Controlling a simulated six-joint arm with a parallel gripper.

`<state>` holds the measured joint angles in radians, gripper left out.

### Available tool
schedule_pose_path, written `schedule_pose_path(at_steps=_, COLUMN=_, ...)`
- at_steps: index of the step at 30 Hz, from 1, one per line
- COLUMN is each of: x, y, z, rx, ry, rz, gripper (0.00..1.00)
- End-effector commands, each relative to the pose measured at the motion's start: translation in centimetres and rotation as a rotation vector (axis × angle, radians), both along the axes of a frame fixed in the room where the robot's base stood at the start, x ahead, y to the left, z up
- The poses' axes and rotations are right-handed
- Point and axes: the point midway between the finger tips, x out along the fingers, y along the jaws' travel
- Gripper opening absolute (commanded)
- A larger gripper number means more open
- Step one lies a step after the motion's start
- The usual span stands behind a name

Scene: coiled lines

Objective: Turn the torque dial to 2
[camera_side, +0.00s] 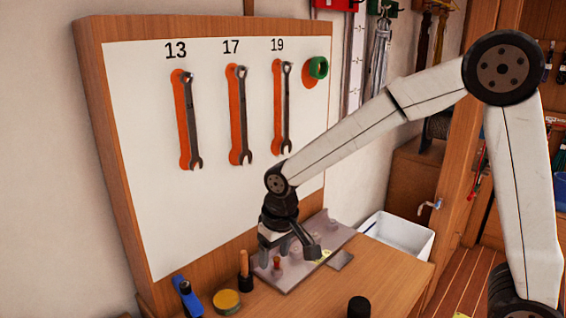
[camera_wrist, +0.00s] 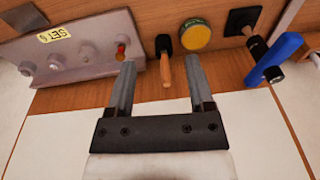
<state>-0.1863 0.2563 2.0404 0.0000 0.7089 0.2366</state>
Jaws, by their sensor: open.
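A grey metal plate (camera_side: 338,228) lies on the wooden bench below the tool board, with several grey round knobs on it.
A wooden-handled tool (camera_side: 244,265) in a black holder, a yellow-topped tin (camera_side: 227,301) and a blue tool (camera_side: 187,298) stand left of the plate. Wrenches (camera_side: 190,120) hang on the board behind. A white bin (camera_side: 398,235) is at right. The front bench has a black knob (camera_side: 358,307).

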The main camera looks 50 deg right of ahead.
Motion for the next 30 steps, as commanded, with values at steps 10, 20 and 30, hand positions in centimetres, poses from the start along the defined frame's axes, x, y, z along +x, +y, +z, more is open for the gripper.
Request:
schedule_pose_path(at_steps=10, x=5.5, y=7.2, z=2.6, rx=0.000, ry=0.065, rz=-0.028, gripper=0.68)
schedule_pose_path(at_steps=20, x=8.1, y=13.9, z=4.8, rx=-0.013, ry=0.119, rz=-0.057, gripper=0.68)
schedule_pose_path(at_steps=30, x=8.5, y=16.0, z=5.5, rx=-0.021, ry=0.136, rz=-0.072, gripper=0.68)
